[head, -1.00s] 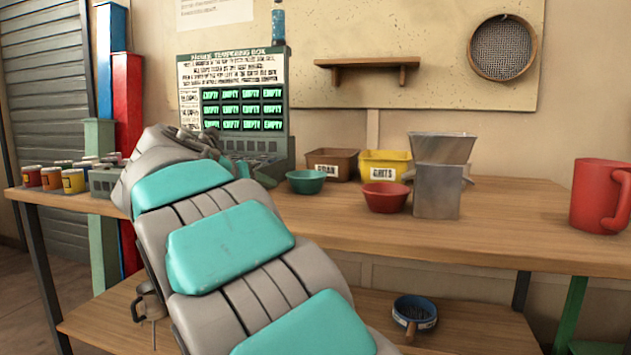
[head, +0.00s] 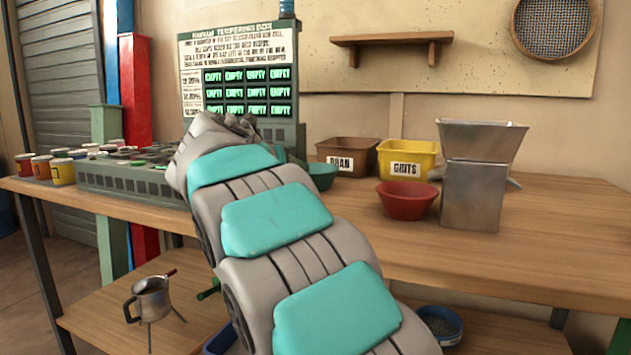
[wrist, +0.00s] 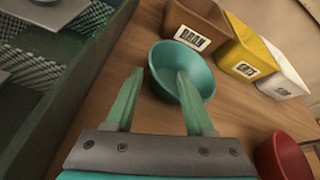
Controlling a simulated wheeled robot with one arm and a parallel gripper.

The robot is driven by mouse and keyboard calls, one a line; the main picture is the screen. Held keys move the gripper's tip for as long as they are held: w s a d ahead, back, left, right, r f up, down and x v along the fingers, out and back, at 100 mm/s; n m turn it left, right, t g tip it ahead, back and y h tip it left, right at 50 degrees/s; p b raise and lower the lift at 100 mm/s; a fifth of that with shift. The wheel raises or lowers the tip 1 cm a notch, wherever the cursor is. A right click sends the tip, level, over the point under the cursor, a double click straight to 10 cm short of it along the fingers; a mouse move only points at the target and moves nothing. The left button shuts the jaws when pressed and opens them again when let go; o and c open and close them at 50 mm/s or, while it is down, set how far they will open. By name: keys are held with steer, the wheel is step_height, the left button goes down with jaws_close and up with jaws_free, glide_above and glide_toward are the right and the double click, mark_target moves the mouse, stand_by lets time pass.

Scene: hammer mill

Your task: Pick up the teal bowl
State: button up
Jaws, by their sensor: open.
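The teal bowl (wrist: 196,62) stands upright on the wooden table in the wrist view. In the head view the teal bowl (head: 322,175) shows only partly, behind my arm's end. In the wrist view the right finger overlaps the bowl's near left part, and the left finger is over bare table left of the bowl. I cannot tell whether a finger touches the bowl. In the head view my arm hides the fingers.
A brown BRAN bin (head: 348,155) and a yellow GRITS bin (head: 407,160) stand behind the bowl. A red bowl (head: 407,200) and a metal hopper (head: 474,190) are to the right. The tempering box (head: 240,85) stands close on the left. The table's right side is clear.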

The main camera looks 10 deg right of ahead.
steer(key=shift+w+d+f, duration=0.1)
steer(key=shift+w+d, duration=0.15)
steer(key=shift+w, duration=0.35)
steer(key=x, duration=0.1)
steer(key=b+x, duration=0.1)
steer(key=x, duration=0.1)
steer(key=shift+w+a, duration=0.15)
steer(key=shift+w, duration=0.1)
steer(key=shift+w+d, duration=0.2)
steer(key=shift+d, duration=0.05)
jaws_close()
